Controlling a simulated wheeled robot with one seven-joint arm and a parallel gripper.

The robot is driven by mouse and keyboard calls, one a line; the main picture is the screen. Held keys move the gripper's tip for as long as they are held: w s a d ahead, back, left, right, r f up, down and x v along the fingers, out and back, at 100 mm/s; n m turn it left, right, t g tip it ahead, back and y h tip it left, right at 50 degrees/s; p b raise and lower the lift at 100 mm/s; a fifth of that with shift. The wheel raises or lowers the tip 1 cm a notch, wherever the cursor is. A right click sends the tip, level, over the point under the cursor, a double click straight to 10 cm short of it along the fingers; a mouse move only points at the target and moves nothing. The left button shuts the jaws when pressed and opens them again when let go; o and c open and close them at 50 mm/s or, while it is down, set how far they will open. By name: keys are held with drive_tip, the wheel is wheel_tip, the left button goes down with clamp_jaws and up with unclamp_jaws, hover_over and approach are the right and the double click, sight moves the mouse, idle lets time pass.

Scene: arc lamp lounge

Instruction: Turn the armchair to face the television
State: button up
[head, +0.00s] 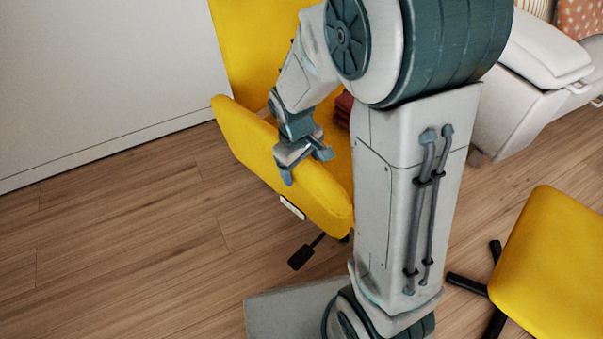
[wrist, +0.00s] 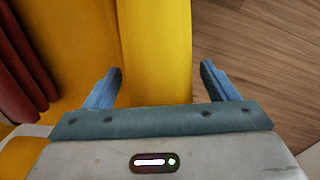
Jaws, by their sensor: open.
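The yellow armchair (head: 240,135) stands at the upper middle of the head view, close to the white wall, partly hidden behind my arm. My gripper (head: 304,165) is open at the chair's near armrest. In the wrist view, the yellow armrest (wrist: 157,50) runs between the two spread fingers of my gripper (wrist: 163,85), with a gap on each side. Dark red folded cloth (wrist: 22,65) lies on the seat. The television is not in view.
A second yellow chair (head: 555,265) with dark legs stands at the lower right. A light grey sofa (head: 525,95) is at the upper right. The white wall (head: 90,80) is close behind on the left. The wooden floor (head: 110,240) at the left is clear.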

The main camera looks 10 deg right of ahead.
drive_tip(key=shift+d+f, duration=0.1)
drive_tip(key=shift+f, duration=0.95)
drive_tip(key=c, duration=1.4)
